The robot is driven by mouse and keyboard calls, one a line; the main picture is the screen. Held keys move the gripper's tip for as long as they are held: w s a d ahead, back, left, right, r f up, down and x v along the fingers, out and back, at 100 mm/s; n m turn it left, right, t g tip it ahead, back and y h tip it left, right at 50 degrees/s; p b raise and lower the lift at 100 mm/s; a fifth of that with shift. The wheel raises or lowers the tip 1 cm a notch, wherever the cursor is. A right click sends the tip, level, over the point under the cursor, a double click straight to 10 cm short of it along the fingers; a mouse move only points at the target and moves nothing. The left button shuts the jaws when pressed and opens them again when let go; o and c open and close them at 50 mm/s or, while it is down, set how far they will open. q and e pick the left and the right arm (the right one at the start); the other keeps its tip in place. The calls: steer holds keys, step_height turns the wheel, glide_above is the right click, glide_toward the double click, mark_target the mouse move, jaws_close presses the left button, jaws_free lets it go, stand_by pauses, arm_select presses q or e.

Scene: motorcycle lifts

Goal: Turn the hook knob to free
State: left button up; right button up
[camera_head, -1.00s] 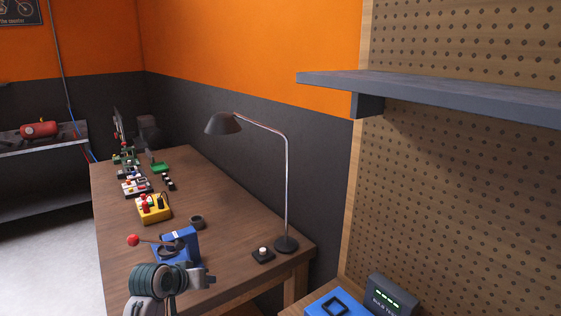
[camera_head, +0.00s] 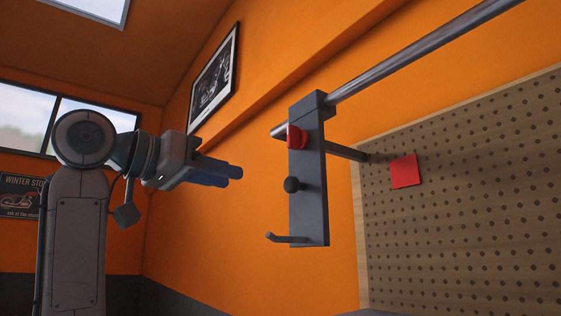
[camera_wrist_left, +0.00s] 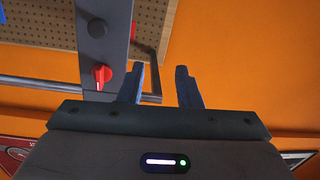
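A grey upright plate (camera_head: 309,190) hangs on a metal rail. A red knob (camera_head: 297,137) sits on its upper part, a black round knob (camera_head: 292,184) lower down, and a small hook (camera_head: 287,239) juts from its bottom. Which way the red knob is set is hard to tell. My left gripper (camera_head: 241,172) is raised, left of the plate and apart from it. In the left wrist view, its blue fingers (camera_wrist_left: 160,68) are spread with nothing between them; the red knob (camera_wrist_left: 102,76) and black knob (camera_wrist_left: 97,28) lie to their left. My right gripper is out of view.
The rail (camera_head: 420,52) runs from the plate to the upper right. A pegboard (camera_head: 460,200) with a red square (camera_head: 404,171) stands behind. The space between my left gripper and the plate looks clear. A framed picture (camera_head: 213,78) hangs on the orange wall.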

arm_select(q)
steer(key=m+h, duration=0.1)
steer(key=m, duration=0.1)
glide_toward(288, 126)
steer(key=a, duration=0.2)
steer(key=shift+g, duration=0.4)
steer(key=p+x, duration=0.2)
steer(key=x, duration=0.1)
steer(key=p+x, duration=0.2)
steer(key=x, duration=0.1)
steer(key=p+x, duration=0.2)
steer(key=x, duration=0.1)
steer(key=shift+s+d+r, duration=0.3)
steer(key=shift+s+r, duration=0.1)
steer(key=shift+w+d+f, duration=0.2)
steer(key=shift+w+d, duration=0.2)
steer(key=shift+w, duration=0.05)
steer(key=c, duration=0.5)
jaws_close()
